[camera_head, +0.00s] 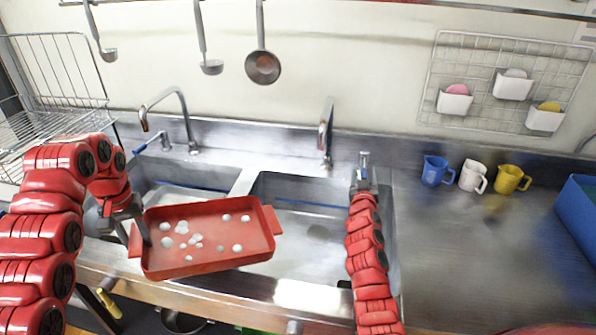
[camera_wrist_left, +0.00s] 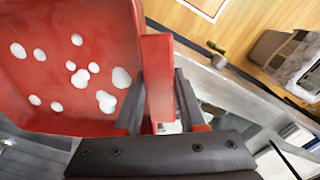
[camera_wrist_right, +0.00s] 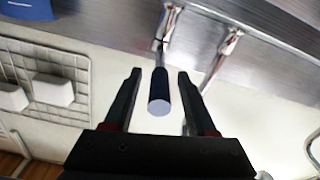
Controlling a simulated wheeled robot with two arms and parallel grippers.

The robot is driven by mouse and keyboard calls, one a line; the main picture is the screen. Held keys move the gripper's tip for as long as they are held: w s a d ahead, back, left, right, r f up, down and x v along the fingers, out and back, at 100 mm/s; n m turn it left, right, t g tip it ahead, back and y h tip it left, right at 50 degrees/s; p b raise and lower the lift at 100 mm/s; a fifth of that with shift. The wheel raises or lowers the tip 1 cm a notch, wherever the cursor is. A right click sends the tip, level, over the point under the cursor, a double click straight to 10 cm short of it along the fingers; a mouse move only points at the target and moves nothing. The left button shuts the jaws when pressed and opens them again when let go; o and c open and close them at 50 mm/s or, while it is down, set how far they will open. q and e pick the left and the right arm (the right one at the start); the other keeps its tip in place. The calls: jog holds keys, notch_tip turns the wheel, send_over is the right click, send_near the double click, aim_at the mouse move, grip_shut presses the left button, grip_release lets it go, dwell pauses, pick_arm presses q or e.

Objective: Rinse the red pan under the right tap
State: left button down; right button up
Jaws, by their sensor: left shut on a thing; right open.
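The red pan (camera_head: 205,258) is a shallow rectangle with white blobs on its inner surface. It is held tilted above the front of the sink, to the lower left of the right tap (camera_head: 327,130). My left gripper (camera_head: 138,225) is shut on the pan's left handle, which shows between the fingers in the left wrist view (camera_wrist_left: 158,85). My right gripper (camera_head: 364,178) is open beside the right tap. In the right wrist view, the tap's dark-ended lever (camera_wrist_right: 159,92) lies between its open fingers (camera_wrist_right: 160,75). No water is visible from the spout.
The left tap (camera_head: 180,110) stands over the left basin. The right basin (camera_head: 310,245) is empty. Blue (camera_head: 435,171), white (camera_head: 472,176) and yellow (camera_head: 509,179) mugs stand on the right counter. A blue crate (camera_head: 578,210) is at the right edge. A wire rack (camera_head: 60,75) is at left.

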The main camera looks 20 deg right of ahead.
jog(key=shift+w+d+r, duration=0.1)
jog(key=shift+w+d, duration=0.15)
jog(key=shift+w, duration=0.15)
grip_shut()
dwell(1.3)
